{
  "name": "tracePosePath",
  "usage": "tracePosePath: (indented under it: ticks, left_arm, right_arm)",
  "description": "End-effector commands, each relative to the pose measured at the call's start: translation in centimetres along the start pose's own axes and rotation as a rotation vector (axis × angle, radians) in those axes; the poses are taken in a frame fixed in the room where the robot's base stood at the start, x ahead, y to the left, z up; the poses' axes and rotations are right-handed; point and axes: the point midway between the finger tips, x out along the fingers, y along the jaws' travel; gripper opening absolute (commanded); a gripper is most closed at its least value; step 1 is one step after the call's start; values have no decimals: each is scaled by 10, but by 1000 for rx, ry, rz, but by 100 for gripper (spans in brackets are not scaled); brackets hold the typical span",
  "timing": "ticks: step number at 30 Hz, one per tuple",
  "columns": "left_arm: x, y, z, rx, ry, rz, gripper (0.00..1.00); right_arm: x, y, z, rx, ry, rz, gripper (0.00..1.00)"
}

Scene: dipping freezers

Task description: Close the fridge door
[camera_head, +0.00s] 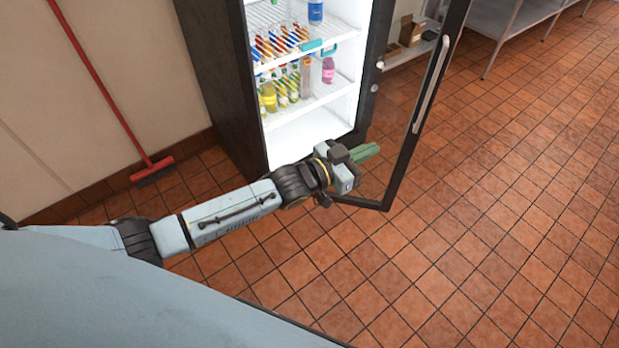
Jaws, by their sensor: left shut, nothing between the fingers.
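The fridge (215,75) is a tall black cabinet with a lit white inside, standing against the wall. Its glass door (399,180) with a black frame stands open, swung out on the right side of the cabinet. A long pale handle (432,85) runs along the door's outer edge. My left arm reaches in from the lower left. My left gripper (367,152), with green fingers, is shut and empty. It appears in front of the lower part of the door glass; I cannot tell whether it touches it. My right gripper is out of view.
Several bottles (270,97) and cans stand on white shelves inside the fridge. A red broom (152,168) leans on the left wall. A metal shelf or table (515,18) with boxes nearby stands at the back right. The tiled floor (500,220) on the right is clear.

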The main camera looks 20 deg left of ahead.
Motion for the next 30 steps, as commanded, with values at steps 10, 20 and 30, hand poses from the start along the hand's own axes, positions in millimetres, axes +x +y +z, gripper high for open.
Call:
tracePosePath:
  ticks: [10, 20, 30]
  left_arm:
    - [0, 0, 0, 0, 0, 0, 0]
    - [0, 0, 0, 0, 0, 0, 0]
    - [0, 10, -1, -3, -1, 3, 0]
  right_arm:
    - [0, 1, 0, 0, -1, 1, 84]
    - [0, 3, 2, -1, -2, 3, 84]
    - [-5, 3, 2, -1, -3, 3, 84]
